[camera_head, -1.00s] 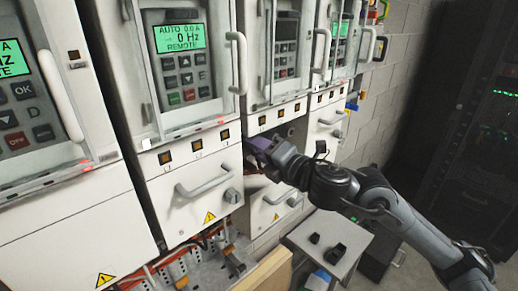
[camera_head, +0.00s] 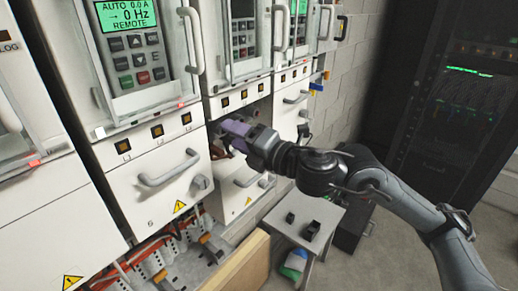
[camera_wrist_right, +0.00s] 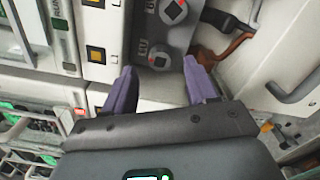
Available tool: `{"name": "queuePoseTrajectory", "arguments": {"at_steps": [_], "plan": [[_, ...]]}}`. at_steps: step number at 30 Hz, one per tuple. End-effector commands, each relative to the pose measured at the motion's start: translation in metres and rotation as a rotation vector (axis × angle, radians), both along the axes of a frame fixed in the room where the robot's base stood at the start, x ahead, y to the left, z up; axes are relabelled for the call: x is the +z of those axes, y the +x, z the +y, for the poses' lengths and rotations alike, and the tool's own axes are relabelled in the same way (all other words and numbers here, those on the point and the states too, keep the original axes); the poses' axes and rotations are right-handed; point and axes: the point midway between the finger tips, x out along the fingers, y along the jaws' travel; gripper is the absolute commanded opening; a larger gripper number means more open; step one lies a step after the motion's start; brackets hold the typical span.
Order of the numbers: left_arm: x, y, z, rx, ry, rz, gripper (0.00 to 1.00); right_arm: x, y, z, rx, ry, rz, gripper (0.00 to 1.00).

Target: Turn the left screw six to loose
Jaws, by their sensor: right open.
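Two round screws with dark square centres and red marks sit on a grey panel in the right wrist view. One screw (camera_wrist_right: 173,11) is at the top edge, and the other screw (camera_wrist_right: 158,57) is below it. Blurred lettering beside them cannot be read clearly. My right gripper (camera_wrist_right: 158,72) is open, with its purple fingers on either side of the lower screw in the picture; nothing is between them, and contact cannot be told. In the head view my right gripper (camera_head: 228,130) reaches into an open bay of the drive row, where the screws are hidden. My left gripper is not in view.
A drawer front with a handle (camera_head: 168,170) stands left of the bay. An orange-brown cable (camera_wrist_right: 236,42) runs right of the screws. A small grey table (camera_head: 300,225) with black items stands below my right arm. A dark rack (camera_head: 455,110) is at the right.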

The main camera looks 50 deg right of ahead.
Motion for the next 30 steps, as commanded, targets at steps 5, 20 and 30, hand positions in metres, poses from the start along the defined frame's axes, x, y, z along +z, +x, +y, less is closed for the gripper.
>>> {"name": "queuePoseTrajectory", "arguments": {"at_steps": [5,20,30], "plan": [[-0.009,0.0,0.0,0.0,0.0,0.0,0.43,-0.003,-0.023,0.0,0.003,-0.003,0.001,0.57],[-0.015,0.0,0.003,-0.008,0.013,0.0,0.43,0.0,-0.064,-0.002,0.002,-0.001,0.0,0.57],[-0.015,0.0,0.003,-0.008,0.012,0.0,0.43,0.0,-0.066,-0.002,0.001,-0.002,0.001,0.57]]}}
